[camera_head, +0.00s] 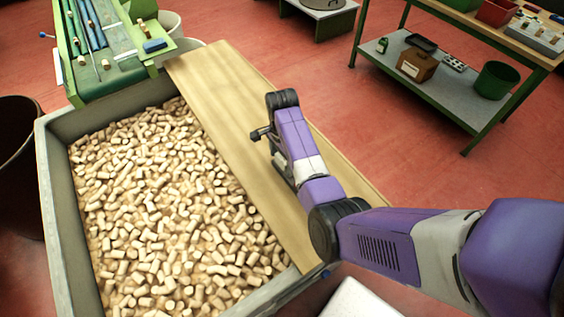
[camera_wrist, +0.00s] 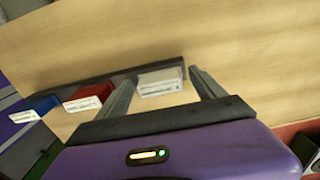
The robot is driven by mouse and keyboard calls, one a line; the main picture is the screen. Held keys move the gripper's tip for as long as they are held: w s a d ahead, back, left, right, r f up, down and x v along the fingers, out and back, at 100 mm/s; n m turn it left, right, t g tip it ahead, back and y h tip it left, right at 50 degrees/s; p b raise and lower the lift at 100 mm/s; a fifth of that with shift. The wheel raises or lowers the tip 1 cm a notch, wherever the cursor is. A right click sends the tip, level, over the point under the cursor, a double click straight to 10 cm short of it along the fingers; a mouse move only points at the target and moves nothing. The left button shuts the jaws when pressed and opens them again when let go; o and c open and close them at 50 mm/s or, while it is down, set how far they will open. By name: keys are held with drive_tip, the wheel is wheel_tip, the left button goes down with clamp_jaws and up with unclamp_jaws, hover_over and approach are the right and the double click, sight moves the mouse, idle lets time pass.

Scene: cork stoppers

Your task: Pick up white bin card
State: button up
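The white bin card (camera_wrist: 160,83) is in the wrist view, a small pale block with a printed front face. It stands against a dark strip on a wooden board. My gripper (camera_wrist: 160,77) is open, with one finger on each side of the white card in the picture. Gaps show between the card and both fingers, and I cannot tell the depth between them. In the head view my gripper (camera_head: 260,133) is over the wooden board (camera_head: 225,110); the card cannot be made out there.
A red card (camera_wrist: 90,96) and a blue card (camera_wrist: 34,107) stand in a row left of the white one. A grey bin (camera_head: 55,200) full of corks (camera_head: 165,200) lies left of the board. A green-framed shelf table (camera_head: 440,85) stands at upper right.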

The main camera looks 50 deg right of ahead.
drive_tip(key=c, duration=1.3)
